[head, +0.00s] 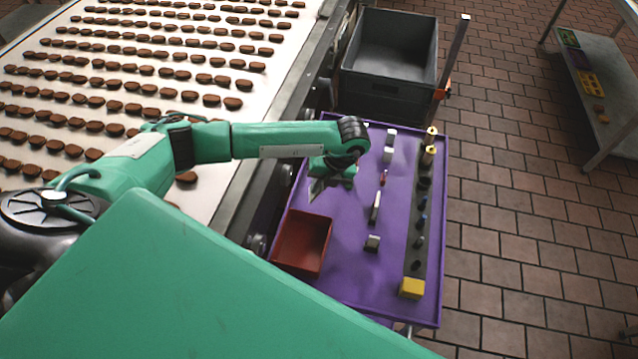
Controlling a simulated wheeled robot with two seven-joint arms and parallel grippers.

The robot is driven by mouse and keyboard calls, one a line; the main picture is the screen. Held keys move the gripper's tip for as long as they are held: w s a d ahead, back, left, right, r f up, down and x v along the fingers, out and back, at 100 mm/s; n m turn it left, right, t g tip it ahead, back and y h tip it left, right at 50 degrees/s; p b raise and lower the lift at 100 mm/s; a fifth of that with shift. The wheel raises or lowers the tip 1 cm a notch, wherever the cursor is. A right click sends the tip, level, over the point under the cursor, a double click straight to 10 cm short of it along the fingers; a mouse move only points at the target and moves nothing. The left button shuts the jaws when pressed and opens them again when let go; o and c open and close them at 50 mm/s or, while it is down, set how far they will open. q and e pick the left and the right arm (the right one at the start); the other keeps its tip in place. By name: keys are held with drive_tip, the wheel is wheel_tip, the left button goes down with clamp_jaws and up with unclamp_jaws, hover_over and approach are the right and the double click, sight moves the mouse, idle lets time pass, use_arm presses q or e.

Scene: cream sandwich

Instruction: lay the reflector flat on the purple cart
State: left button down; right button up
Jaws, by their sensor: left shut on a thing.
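The purple cart (345,270) stands right of the conveyor, with small items on its top. My left gripper (316,190) is above the cart's left part, behind the red bin, pointing down. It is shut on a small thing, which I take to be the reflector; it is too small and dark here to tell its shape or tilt. I cannot tell how far above the cart top it is. My right gripper is not in view.
A red bin (302,243) sits at the cart's left edge. A dark strip (411,262) with several small parts and a yellow block (412,287) lies along the right. A grey crate (388,84) stands behind. Bare purple surface shows between bin and strip.

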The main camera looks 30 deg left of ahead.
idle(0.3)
use_arm(q)
drive_tip(key=shift+f+b, duration=0.15)
drive_tip(key=shift+b, duration=0.15)
drive_tip(key=shift+f+b, duration=1.1)
drive_tip(key=shift+f, duration=0.3)
drive_tip(key=c, duration=1.5)
unclamp_jaws()
drive_tip(key=shift+r, duration=0.15)
